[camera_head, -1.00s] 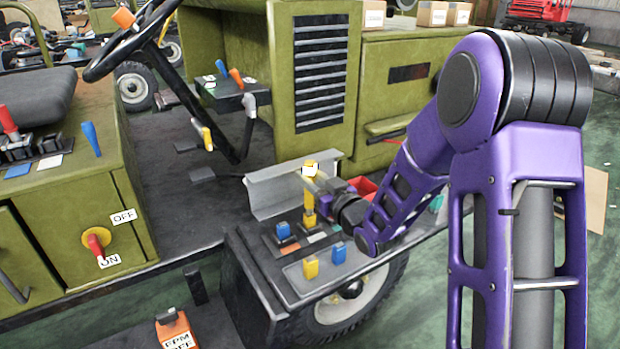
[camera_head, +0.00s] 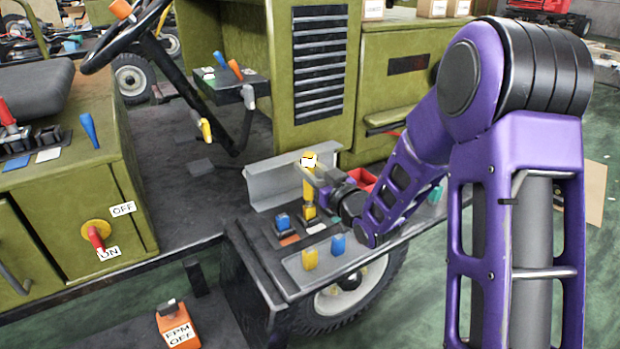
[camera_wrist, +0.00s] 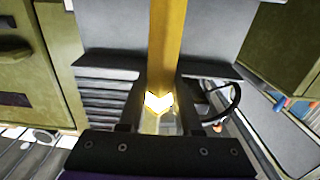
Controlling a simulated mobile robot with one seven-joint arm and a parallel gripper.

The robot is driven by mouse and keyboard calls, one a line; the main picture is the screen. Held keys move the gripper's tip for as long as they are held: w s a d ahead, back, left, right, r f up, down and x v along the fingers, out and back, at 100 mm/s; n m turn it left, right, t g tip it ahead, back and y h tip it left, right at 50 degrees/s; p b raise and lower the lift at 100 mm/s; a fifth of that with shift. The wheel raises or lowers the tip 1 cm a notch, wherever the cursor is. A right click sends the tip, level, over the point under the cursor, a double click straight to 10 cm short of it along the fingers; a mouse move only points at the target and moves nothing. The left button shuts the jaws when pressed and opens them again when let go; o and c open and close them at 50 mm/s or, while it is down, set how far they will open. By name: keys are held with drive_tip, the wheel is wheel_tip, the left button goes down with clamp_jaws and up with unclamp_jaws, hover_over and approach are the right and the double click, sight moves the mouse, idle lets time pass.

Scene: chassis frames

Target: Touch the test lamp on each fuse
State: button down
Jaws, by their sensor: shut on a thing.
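The test lamp (camera_head: 309,188) is a yellow upright stick with a yellow and white head. My gripper (camera_head: 320,178) is shut on its shaft. In the wrist view the yellow shaft (camera_wrist: 167,45) runs between my fingers, with a bright white-yellow patch (camera_wrist: 157,103) below; I cannot tell if it is a lit bulb. The lamp's lower end is directly above a yellow fuse (camera_head: 309,212) in the dark fuse strip, and seems to touch it. A blue fuse (camera_head: 283,221) sits left of it in the strip.
A grey tray (camera_head: 325,262) in front holds a loose yellow piece (camera_head: 309,259) and a blue piece (camera_head: 338,244). A grey angled plate (camera_head: 272,182) stands behind the strip. A red bin (camera_head: 363,179) is to the right. An orange box (camera_head: 177,325) is at the lower left.

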sight(310, 153)
drive_tip(key=shift+r+p, duration=1.3)
drive_tip(key=shift+r, duration=1.2)
drive_tip(key=shift+w+d, duration=0.1)
